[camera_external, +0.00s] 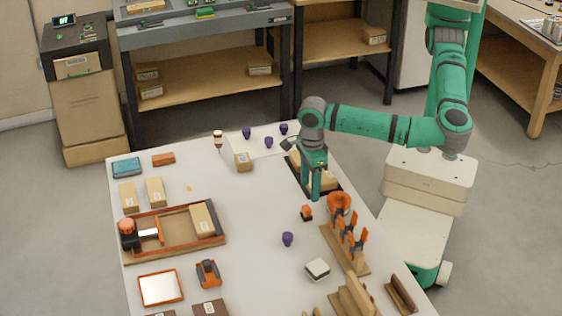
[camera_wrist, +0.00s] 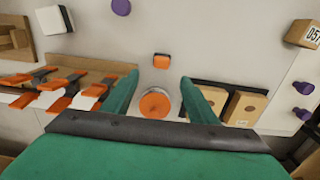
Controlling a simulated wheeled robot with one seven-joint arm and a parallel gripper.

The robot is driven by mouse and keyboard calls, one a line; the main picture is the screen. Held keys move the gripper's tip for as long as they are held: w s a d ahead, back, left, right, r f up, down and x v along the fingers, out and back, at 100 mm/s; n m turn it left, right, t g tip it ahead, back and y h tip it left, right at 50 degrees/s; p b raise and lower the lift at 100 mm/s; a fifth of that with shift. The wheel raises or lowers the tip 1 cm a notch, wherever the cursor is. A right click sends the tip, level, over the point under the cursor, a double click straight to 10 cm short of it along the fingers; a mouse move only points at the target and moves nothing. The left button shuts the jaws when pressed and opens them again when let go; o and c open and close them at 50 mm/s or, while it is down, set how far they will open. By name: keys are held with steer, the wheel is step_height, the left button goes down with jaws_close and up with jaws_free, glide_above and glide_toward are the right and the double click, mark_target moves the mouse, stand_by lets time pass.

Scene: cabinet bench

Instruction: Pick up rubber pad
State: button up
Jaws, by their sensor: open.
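My gripper (camera_external: 312,194) is open and empty, pointing down above the right side of the white table; its two green fingers (camera_wrist: 160,100) show in the wrist view. A small orange-topped block with a dark edge (camera_external: 306,212) lies on the table close by my gripper, and it also shows ahead of the fingers in the wrist view (camera_wrist: 161,61). A white-topped block with a dark underside (camera_external: 318,268) lies farther toward the front, at the upper left of the wrist view (camera_wrist: 54,19). I cannot tell which of these is the rubber pad.
An orange round item (camera_wrist: 155,105) shows between the fingers. A wooden rack with orange-handled tools (camera_external: 345,245) stands near the right edge. A black tray with boxes (camera_external: 299,177) lies under the arm. Purple pieces (camera_external: 288,239) are scattered. The table's middle is mostly clear.

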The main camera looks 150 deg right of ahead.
mark_target(307, 207)
step_height(307, 207, down, 5)
steer(key=shift+r, duration=0.2)
steer(key=shift+w+d+f, duration=0.1)
steer(key=shift+d+f, duration=0.05)
steer(key=shift+f, duration=1.2)
steer(key=shift+w+d+f, duration=0.1)
steer(key=shift+d+f, duration=0.05)
steer(key=shift+f, duration=1.15)
steer(key=c, duration=1.1)
